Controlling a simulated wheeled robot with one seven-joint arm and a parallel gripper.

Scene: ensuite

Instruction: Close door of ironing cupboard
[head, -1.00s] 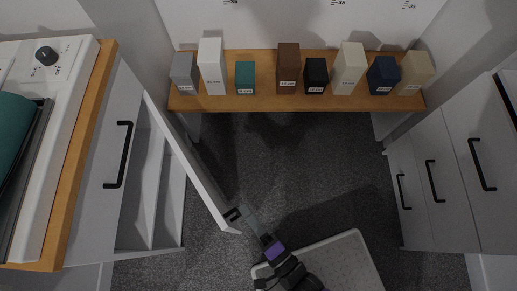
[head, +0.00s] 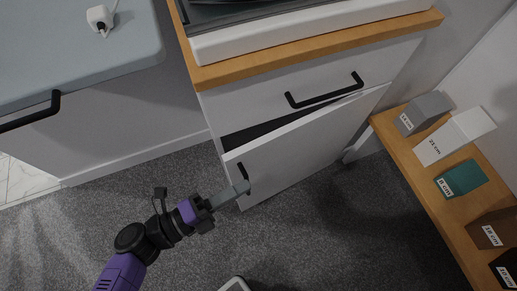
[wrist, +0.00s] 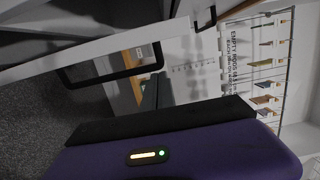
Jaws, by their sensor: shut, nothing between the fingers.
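The white cupboard door (head: 305,147) stands partly open under a drawer in the head view. A dark gap shows along its top, widest at its left end. The door's black handle (head: 243,171) is near its left edge. My gripper (head: 245,187) is shut and empty, with its tips at the door's left edge just below the handle. I cannot tell whether they touch it.
The drawer above has a black handle (head: 323,92) and a wooden top (head: 300,48). A grey-topped unit (head: 80,50) stands at left. A low wooden shelf (head: 432,187) with several labelled blocks is at right.

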